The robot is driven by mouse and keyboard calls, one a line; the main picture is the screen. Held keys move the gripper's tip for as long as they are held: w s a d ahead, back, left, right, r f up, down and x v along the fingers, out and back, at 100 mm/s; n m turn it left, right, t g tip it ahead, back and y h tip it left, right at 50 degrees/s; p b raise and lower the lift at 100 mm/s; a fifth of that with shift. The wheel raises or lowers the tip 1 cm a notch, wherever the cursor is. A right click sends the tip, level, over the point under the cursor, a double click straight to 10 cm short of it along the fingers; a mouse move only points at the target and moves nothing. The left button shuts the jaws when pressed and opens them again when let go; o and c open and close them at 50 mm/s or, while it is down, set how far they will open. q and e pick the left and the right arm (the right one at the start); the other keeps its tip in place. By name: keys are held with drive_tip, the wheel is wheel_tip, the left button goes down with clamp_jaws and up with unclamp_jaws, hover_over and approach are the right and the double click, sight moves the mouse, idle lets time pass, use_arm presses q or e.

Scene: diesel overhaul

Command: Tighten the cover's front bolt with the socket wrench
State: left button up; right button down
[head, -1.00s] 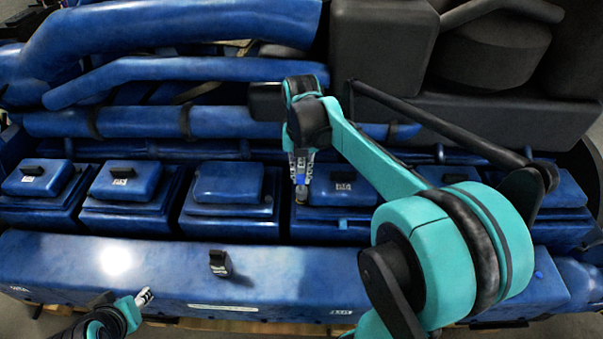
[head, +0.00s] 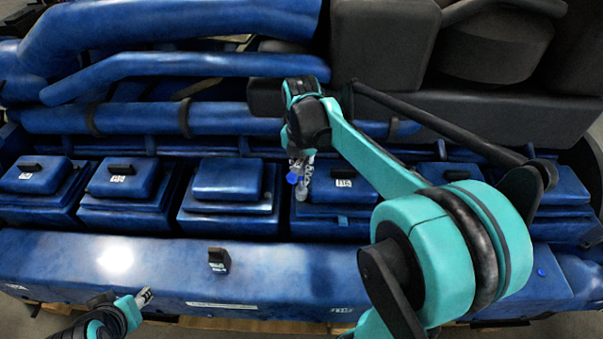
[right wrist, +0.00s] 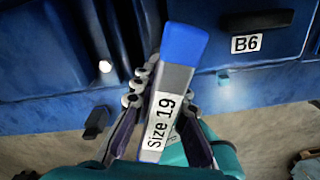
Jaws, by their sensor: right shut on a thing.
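My right gripper (head: 301,172) is shut on the socket wrench, above the front part of the row of blue covers. In the right wrist view the wrench (right wrist: 172,85) has a grey body, a blue end and a "Size 19" label, and lies between the fingers (right wrist: 157,120). Its socket end is hidden. The cover under the gripper (head: 343,190) is blue with a black handle; its front bolt cannot be made out clearly. A small pale round spot (head: 301,194) shows just below the gripper. My left gripper (head: 145,297) is low at the left, apart from the covers; its jaw state is unclear.
A blue cover without a handle (head: 228,180) is left of my right gripper. A cover labelled B6 (right wrist: 262,30) shows in the right wrist view. A small black block (head: 219,261) stands on the blue front ledge (head: 170,275). Blue pipes (head: 140,120) run behind.

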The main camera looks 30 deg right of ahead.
drive_tip(key=m, duration=0.8)
drive_tip(key=shift+m, duration=0.3)
drive_tip(key=m, duration=0.6)
drive_tip(key=shift+f+m, duration=0.1)
drive_tip(key=shift+m, duration=0.3)
drive_tip(key=m, duration=0.6)
drive_tip(key=shift+m, duration=0.3)
drive_tip(key=m, duration=0.7)
drive_tip(key=shift+s+f, duration=0.1)
